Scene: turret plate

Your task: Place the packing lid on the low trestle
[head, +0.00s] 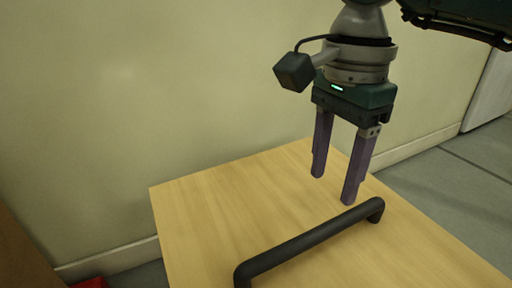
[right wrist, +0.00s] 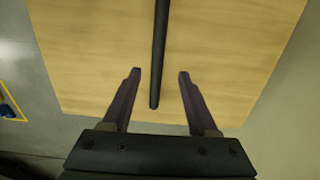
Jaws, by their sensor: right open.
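The packing lid appears to be the light wooden panel (head: 200,215) with a long black bar handle (head: 310,242). The panel also fills much of the right wrist view (right wrist: 90,45). My right gripper (head: 333,190) is open and empty, pointing down over the panel near the far end of the handle. In the right wrist view the handle (right wrist: 159,50) runs between the two spread fingers (right wrist: 160,73), and I see no contact. What supports the panel is hidden. I cannot make out the low trestle. My left gripper is not in view.
A pale wall (head: 120,100) stands close behind the panel. Grey floor (head: 460,185) is clear on the right. A brown surface (head: 20,255) and a small red thing (head: 90,283) show at lower left.

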